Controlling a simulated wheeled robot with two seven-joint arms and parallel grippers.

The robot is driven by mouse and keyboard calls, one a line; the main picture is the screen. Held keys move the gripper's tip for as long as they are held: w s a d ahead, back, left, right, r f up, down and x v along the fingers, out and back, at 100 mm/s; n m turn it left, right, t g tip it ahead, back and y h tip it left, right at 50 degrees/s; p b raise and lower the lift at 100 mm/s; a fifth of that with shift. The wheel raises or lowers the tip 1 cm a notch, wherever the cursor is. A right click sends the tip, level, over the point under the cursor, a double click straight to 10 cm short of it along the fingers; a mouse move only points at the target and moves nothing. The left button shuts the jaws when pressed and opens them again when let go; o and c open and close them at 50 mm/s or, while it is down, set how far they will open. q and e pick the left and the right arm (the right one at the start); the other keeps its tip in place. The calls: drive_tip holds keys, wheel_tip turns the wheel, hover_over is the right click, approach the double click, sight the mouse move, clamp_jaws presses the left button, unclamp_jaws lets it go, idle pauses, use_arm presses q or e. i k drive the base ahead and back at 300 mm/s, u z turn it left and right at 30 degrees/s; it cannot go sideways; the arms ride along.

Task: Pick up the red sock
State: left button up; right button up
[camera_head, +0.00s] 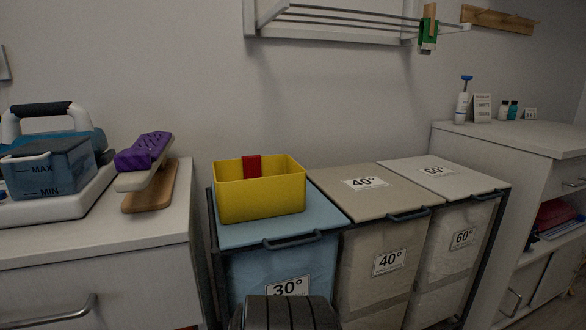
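A small red piece (252,167) shows at the back rim of a yellow box (262,201). It looks flat and rectangular, and I cannot tell whether it is the red sock. The yellow box stands on the blue lid (325,205) of the 30° laundry bin. A dark red folded item (553,215) lies on the open shelf of the right cabinet, and its shape is also unclear.
The 40° bin (375,186) and 60° bin (440,172) have clear lids with labels. A drying rack (330,20) hangs on the wall above. Bottles (463,105) stand on the right cabinet.

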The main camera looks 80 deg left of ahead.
sight(251, 165)
drive_tip(key=i, duration=1.05)
drive_tip(key=u, duration=1.8)
